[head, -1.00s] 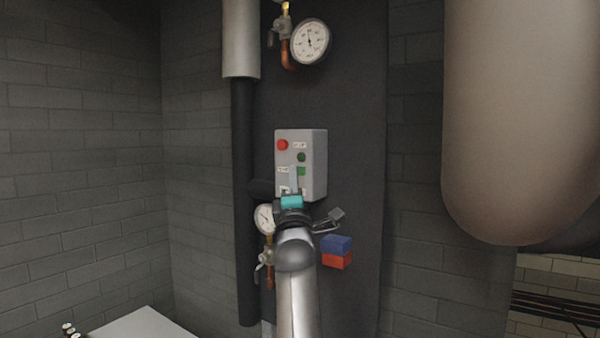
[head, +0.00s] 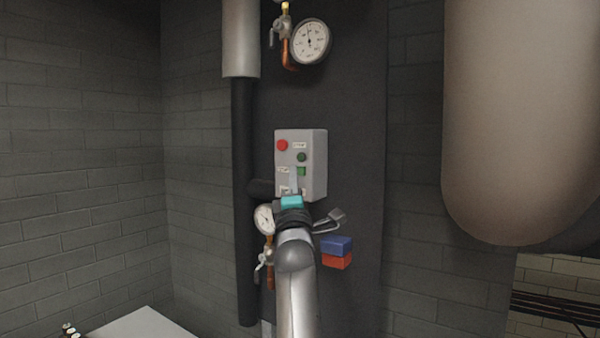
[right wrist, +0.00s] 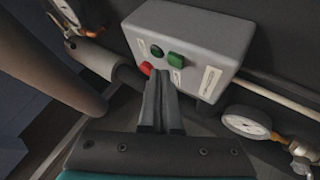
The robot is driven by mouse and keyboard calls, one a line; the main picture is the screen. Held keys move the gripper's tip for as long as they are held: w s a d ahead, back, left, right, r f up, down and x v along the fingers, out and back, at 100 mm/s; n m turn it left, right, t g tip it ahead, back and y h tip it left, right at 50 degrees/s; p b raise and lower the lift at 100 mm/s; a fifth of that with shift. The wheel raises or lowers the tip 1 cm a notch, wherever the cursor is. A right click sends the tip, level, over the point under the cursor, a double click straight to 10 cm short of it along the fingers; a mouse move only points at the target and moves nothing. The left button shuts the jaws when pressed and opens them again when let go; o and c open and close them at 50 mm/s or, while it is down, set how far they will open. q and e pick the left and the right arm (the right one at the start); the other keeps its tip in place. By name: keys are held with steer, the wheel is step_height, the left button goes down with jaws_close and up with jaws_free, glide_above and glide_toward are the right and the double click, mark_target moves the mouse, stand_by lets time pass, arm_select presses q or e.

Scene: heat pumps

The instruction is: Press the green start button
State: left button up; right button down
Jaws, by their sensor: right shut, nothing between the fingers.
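A grey control box (head: 316,165) is mounted on the dark panel, and it also shows in the right wrist view (right wrist: 205,38). My left gripper is out of view.
Pressure gauges (head: 310,41) sit above and below the box on copper fittings. A dark pipe (head: 243,200) runs down left of it. Blue and red blocks (head: 337,252) protrude at lower right. A large tank (head: 520,110) hangs at the right.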

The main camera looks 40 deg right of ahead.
steer(key=shift+d, duration=0.1)
stand_by(0.7)
steer(key=shift+w+d, duration=0.2)
steer(key=shift+d, duration=0.15)
steer(key=shift+w+d, duration=0.1)
steer(key=shift+d, duration=0.2)
stand_by(0.6)
steer(key=shift+a, duration=0.15)
steer(key=shift+s+a, duration=0.3)
steer(key=shift+a, duration=0.25)
steer(key=a, duration=0.1)
steer(key=s+a, duration=0.1)
steer(key=a, duration=0.1)
steer(key=s+a, duration=0.1)
steer(key=shift+a, duration=0.35)
stand_by(0.9)
